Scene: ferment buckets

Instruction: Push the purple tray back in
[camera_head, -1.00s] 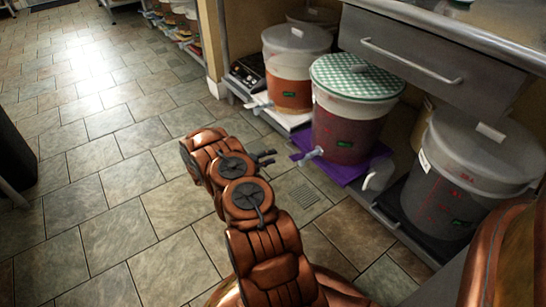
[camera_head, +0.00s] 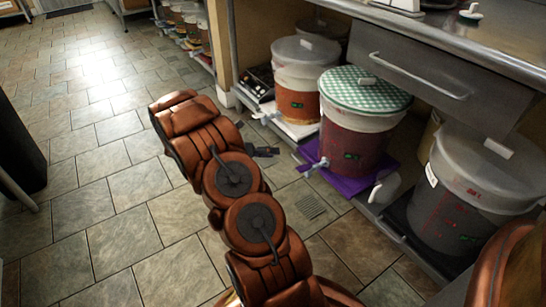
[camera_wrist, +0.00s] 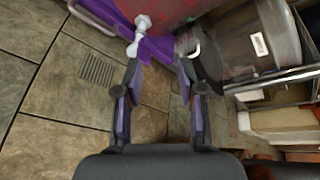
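The purple tray (camera_head: 352,184) lies on the low shelf under the counter, its front part jutting out past the shelf edge. A bucket of dark red liquid (camera_head: 352,135) with a green checked cover stands on it, its white spigot (camera_head: 318,167) pointing outward. My gripper (camera_head: 262,151) is low over the floor, left of and apart from the tray, partly hidden by my arm. In the wrist view, the two fingers of my gripper (camera_wrist: 158,78) are spread with nothing between them. The purple tray (camera_wrist: 155,50) and spigot (camera_wrist: 140,30) show ahead of them.
An orange bucket (camera_head: 298,100) stands on a white tray to the left. A grey bucket (camera_head: 455,215) stands on a black tray to the right. A white handle-like object (camera_head: 384,188) is beside the purple tray. A drawer (camera_head: 420,75) hangs above. The tiled floor at left is clear.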

